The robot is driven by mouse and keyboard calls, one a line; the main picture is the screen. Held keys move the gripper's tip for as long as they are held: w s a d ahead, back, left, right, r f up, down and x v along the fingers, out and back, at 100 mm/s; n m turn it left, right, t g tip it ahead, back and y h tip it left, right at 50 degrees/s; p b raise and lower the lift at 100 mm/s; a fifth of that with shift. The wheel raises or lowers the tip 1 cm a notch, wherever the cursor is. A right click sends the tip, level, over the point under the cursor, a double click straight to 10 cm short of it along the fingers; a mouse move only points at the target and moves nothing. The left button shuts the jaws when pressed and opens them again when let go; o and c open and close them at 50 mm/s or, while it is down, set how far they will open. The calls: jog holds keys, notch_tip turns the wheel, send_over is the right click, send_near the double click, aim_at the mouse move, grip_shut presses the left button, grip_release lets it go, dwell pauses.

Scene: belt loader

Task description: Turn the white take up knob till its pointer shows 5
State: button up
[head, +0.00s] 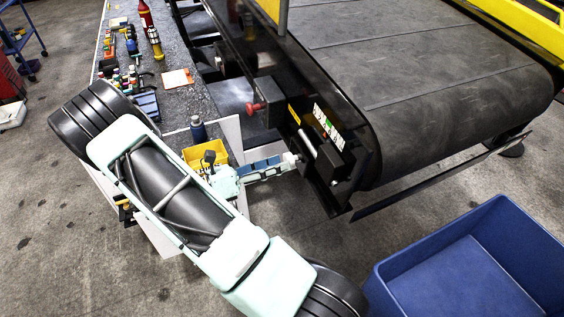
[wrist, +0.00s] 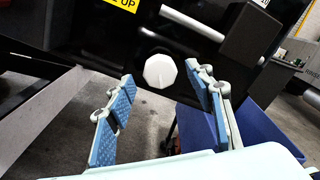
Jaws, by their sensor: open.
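The white take up knob (wrist: 160,71) is on the black side panel of the belt loader, under a yellow label, in the wrist view. It looks many-sided; its pointer and any scale marks are too small to read. My gripper (wrist: 163,92) is open, with one blue-padded finger to the left of the knob and one to the right. Neither finger visibly touches it. In the head view my gripper (head: 285,166) reaches the end of the loader frame, and the knob (head: 290,158) shows only as a small pale patch by the fingertips.
A grey bar and black box (wrist: 252,35) stick out above right of the knob. A red button (head: 256,107) sits on the frame. A blue bin (head: 470,270) stands at lower right. A workbench (head: 190,100) with tools, a yellow bin (head: 205,155) and a bottle (head: 198,129) is at left.

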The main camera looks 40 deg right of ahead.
jog(key=v, duration=0.9)
jog(key=shift+a, duration=0.45)
